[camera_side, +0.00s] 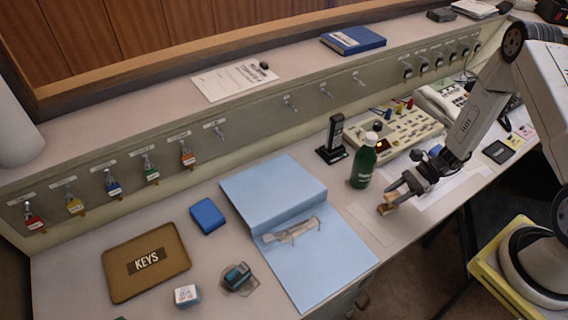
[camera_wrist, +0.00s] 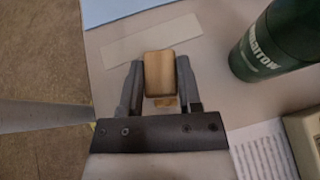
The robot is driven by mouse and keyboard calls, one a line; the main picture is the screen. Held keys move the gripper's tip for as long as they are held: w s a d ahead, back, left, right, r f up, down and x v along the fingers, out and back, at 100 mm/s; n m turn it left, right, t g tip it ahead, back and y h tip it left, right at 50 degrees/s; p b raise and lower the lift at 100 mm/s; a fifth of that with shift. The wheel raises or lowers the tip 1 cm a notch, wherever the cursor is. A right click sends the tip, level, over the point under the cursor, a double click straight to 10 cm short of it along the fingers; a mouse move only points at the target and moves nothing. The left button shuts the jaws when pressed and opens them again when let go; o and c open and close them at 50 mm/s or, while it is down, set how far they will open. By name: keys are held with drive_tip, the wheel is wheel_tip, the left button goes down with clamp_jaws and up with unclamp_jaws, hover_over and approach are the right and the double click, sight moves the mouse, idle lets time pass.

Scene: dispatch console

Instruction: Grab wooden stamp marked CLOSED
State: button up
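A small wooden block, the stamp by its look (camera_wrist: 160,74), lies between the two fingers of my gripper (camera_wrist: 160,82) in the wrist view. The fingers stand close along its left and right sides. I cannot tell whether they touch it. A smaller wooden part shows just below it. No CLOSED marking is readable. In the side view, the wooden stamp (camera_side: 386,209) is at the tips of my gripper (camera_side: 394,194), low over the front edge of the desk. The fingers partly hide it.
A green bottle (camera_side: 363,165) stands close behind my gripper, and right of it in the wrist view (camera_wrist: 277,40). A blue folder (camera_side: 322,262) lies to the left. A cream console (camera_side: 405,130) and phone stand behind. The desk's front edge is close.

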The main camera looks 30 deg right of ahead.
clamp_jaws()
drive_tip(key=shift+r, duration=0.15)
drive_tip(key=shift+r, duration=0.75)
drive_tip(key=s+a+r, duration=0.2)
drive_tip(key=s+r, duration=0.9)
drive_tip(key=s, duration=0.2)
drive_tip(key=shift+s+a, duration=0.15)
drive_tip(key=shift+s, duration=0.25)
drive_tip(key=shift+r, duration=0.1)
